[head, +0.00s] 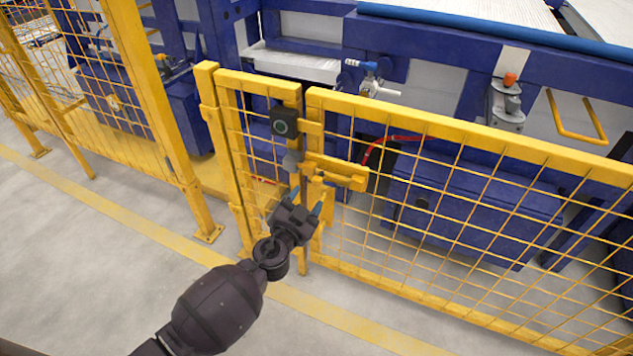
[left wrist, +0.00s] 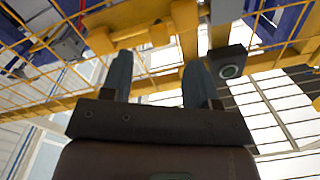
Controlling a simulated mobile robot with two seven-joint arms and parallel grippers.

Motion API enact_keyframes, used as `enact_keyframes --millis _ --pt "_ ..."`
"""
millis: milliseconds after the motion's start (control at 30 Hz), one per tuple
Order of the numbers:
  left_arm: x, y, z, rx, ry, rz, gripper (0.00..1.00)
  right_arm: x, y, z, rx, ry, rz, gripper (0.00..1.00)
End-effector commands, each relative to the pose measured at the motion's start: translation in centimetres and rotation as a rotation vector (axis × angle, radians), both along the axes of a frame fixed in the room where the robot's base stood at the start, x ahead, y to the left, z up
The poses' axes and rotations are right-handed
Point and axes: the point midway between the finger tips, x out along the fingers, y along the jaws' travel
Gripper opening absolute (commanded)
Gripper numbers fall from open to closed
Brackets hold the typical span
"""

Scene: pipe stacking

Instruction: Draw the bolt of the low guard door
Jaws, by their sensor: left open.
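The low guard door is a yellow frame with wire mesh (head: 455,128). Its yellow bolt (head: 343,174) lies across the upper part of the gap between the door and the narrow mesh panel (head: 262,84) on its left. A short yellow piece hangs below the bolt's left part. My left gripper (head: 306,204) is open, just below and in front of the bolt, with nothing visible between its fingers. In the left wrist view, the two fingers (left wrist: 160,78) point toward the yellow bolt parts (left wrist: 135,22); contact cannot be told. My right gripper is not in view.
A black box with a round green-ringed face (head: 284,122) sits above the bolt on the narrow panel. Blue machinery (head: 470,208) stands behind the mesh. Taller yellow fencing (head: 150,95) runs at the left. The floor in front is clear.

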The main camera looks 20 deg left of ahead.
Motion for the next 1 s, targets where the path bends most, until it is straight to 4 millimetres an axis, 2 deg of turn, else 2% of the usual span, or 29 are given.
enact_keyframes --millis 100,300,500,900,1000 --pt "2.1 0.0 0.1 0.001 -0.001 0.0 0.55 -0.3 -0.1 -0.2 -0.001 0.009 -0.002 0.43" --pt "4.9 0.0 -0.1 0.002 0.002 0.001 0.55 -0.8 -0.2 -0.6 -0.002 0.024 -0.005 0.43" --pt "6.7 0.0 -0.2 0.0 0.003 0.0 0.55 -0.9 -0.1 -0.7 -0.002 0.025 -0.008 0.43" --pt "7.2 0.0 -0.1 -0.001 0.002 0.0 0.55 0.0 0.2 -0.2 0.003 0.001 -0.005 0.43" --pt "7.2 0.0 -0.1 -0.001 0.002 0.0 0.41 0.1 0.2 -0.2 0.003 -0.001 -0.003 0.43"
